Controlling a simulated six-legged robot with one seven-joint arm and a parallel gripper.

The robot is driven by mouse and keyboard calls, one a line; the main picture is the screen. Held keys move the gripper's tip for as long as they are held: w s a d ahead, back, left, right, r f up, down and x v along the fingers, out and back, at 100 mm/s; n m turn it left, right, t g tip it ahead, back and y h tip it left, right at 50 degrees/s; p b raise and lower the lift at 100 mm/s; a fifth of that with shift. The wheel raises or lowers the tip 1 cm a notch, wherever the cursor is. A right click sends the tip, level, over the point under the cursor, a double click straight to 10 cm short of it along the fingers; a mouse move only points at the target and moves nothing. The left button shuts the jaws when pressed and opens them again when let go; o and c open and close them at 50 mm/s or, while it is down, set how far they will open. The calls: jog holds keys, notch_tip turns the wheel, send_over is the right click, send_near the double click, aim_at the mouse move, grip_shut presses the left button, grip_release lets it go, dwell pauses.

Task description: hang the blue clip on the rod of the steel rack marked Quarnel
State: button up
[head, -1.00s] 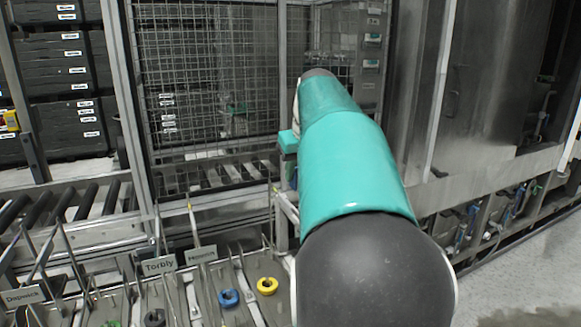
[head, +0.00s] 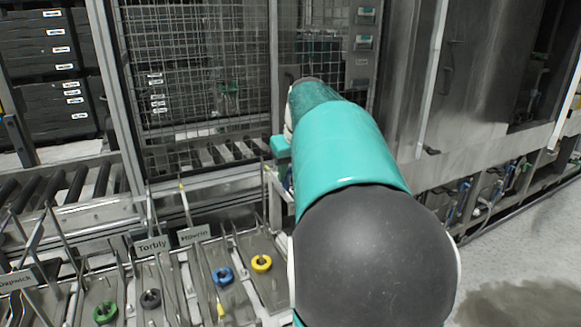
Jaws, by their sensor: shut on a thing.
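A blue ring-shaped clip (head: 222,277) lies on a grey tray in the lower part of the head view, left of my arm. I cannot tell whether it is the task's clip. My teal and black arm reaches forward over the middle of the view. My gripper does not show, and neither does anything it holds; the arm covers the area ahead. The rack signs I can read are Torbly (head: 152,245), Howrin (head: 195,234) and one that looks like Dapwick (head: 17,279). No sign reading Quarnel shows.
A yellow clip (head: 261,263), a dark clip (head: 150,299) and a green clip (head: 105,311) lie near the blue one, among upright thin rods. A wire mesh cage (head: 195,70) and a roller conveyor (head: 75,190) stand behind. Open floor (head: 520,240) is at right.

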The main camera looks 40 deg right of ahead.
jog(key=shift+f, duration=0.1)
jog(key=shift+f, duration=2.1)
jog(key=shift+f, duration=0.35)
jog(key=o, duration=1)
jog(key=shift+r, duration=0.1)
jog(key=v, duration=1.3)
jog(key=shift+s+a+r, duration=0.1)
jog(key=shift+s+r, duration=0.05)
jog(key=shift+r, duration=0.1)
jog(key=shift+a, duration=0.1)
